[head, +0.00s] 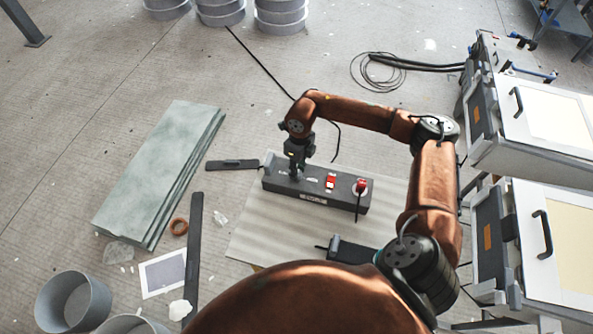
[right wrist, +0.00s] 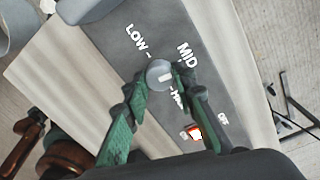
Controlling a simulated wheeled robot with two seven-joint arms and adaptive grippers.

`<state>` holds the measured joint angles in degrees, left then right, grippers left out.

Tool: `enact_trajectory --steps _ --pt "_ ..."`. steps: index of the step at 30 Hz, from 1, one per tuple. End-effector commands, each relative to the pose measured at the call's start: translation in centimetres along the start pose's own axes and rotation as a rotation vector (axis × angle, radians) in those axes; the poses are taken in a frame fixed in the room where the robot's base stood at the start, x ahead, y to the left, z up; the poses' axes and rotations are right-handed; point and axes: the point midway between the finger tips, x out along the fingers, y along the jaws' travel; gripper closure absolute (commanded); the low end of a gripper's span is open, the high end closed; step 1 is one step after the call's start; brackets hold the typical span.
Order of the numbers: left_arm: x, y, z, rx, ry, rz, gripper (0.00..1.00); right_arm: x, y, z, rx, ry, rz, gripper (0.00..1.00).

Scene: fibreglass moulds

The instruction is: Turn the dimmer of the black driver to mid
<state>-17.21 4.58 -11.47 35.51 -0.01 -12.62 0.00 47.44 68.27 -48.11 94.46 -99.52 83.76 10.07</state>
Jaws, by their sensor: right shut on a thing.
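The black driver (head: 270,183) is a long dark box lying on a pale board. My right gripper (head: 297,166) reaches down onto its left end. In the right wrist view the right gripper (right wrist: 160,80) has its green-padded fingers closed on the round grey dimmer knob (right wrist: 158,70). My left gripper is not in view.
A red switch (head: 331,181) and a red part (head: 361,186) sit on the driver's right half. The pale board (head: 262,232) lies beneath. Green sheets (head: 160,165) are stacked at left. White-fronted cabinets (head: 548,130) stand at right. A cable coil (head: 380,72) lies behind.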

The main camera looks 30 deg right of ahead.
Motion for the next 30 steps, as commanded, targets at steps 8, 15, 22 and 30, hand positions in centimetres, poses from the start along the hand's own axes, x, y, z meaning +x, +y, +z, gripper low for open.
enact_trajectory --steps 8,15,22,30 --pt "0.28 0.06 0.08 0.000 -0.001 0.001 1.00 0.17 -0.21 -0.17 -0.093 0.011 -0.004 1.00" --pt "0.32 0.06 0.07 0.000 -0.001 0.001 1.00 0.15 -0.20 -0.17 -0.114 0.012 -0.004 1.00" --pt "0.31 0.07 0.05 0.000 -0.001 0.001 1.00 0.15 -0.20 -0.18 -0.114 0.012 -0.004 1.00" --pt "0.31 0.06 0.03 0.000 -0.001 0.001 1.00 0.10 -0.12 -0.08 -0.115 0.010 -0.002 0.62"
